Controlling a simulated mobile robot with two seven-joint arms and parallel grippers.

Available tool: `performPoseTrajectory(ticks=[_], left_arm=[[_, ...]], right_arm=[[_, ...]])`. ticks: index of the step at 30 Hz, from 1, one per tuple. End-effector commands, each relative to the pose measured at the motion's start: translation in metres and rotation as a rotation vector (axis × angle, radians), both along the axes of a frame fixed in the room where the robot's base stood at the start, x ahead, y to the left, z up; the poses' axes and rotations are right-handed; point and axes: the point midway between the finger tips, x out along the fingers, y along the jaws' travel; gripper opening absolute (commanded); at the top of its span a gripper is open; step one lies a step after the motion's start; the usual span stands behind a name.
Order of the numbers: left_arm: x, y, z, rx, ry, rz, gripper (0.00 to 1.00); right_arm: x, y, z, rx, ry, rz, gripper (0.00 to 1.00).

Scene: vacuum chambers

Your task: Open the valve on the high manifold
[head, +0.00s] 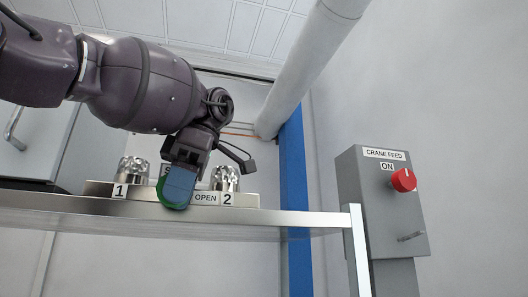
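The manifold (245,198) sits on a high metal shelf. It carries a silver knob by label 1 (134,170) on the left and a silver knob by label 2 (225,178) on the right. A plate between them reads "OPEN"; the rest of its text is hidden behind my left gripper. My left gripper (176,188) is in front of the manifold between the two knobs, its blue-green fingertip pads pointing down. The pads overlap in this view, so I cannot tell whether it is open or shut. My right gripper is not in view.
The shelf (300,218) has a bright metal edge and a post at its right end. A grey "CRANE FEED" box (385,215) with a red knob (403,180) set by "ON" stands at right. A blue column (293,170) and a thick white pipe (310,60) are behind. A grey cabinet (35,150) is at left.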

Motion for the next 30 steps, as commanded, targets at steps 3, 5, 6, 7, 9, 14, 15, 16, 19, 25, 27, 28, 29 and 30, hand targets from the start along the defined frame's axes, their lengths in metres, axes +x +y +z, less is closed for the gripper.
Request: performPoseTrajectory(ticks=[3, 5, 6, 7, 9, 14, 15, 16, 19, 25, 27, 28, 29, 30], left_arm=[[0.0, 0.0001, 0.0002, -0.004, -0.001, -0.001, 0.36], [0.0001, 0.0002, 0.0, -0.009, -0.002, -0.001, 0.36], [0.0003, 0.0004, 0.0, -0.014, -0.003, -0.001, 0.36], [0.0003, 0.0004, -0.0001, -0.019, -0.004, -0.002, 0.36], [0.0005, 0.0008, -0.0002, -0.032, -0.007, -0.001, 0.36], [0.0005, 0.0011, 0.0002, -0.071, -0.018, -0.001, 0.36], [0.0004, 0.0007, 0.0003, -0.08, -0.021, -0.001, 0.36], [0.0004, 0.0005, 0.0004, -0.087, -0.023, -0.001, 0.36], [0.0003, 0.0006, 0.0005, -0.111, -0.029, -0.001, 0.36], [0.0005, 0.0008, 0.0007, -0.157, -0.042, 0.0, 0.36], [0.0005, 0.0003, 0.0008, -0.172, -0.047, -0.001, 0.36], [0.0007, 0.0006, 0.0007, -0.179, -0.049, 0.0, 0.36], [0.0005, 0.0006, 0.0011, -0.187, -0.052, 0.0, 0.36], [0.0005, 0.0006, 0.0012, -0.196, -0.054, -0.001, 0.36]], right_arm=[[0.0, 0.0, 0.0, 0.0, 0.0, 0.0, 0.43], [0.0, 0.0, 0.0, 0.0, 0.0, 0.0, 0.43], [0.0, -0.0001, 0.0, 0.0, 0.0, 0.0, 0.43], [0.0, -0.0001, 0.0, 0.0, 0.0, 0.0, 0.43], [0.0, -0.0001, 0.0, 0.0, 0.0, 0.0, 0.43], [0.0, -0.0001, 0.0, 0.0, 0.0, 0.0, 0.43], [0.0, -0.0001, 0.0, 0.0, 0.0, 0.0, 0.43], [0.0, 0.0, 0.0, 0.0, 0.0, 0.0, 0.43], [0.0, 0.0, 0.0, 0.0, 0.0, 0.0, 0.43], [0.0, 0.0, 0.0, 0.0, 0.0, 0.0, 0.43], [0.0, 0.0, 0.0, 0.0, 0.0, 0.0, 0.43], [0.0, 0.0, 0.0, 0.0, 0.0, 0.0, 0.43], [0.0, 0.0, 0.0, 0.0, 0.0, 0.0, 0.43], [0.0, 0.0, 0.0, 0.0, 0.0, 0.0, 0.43]])
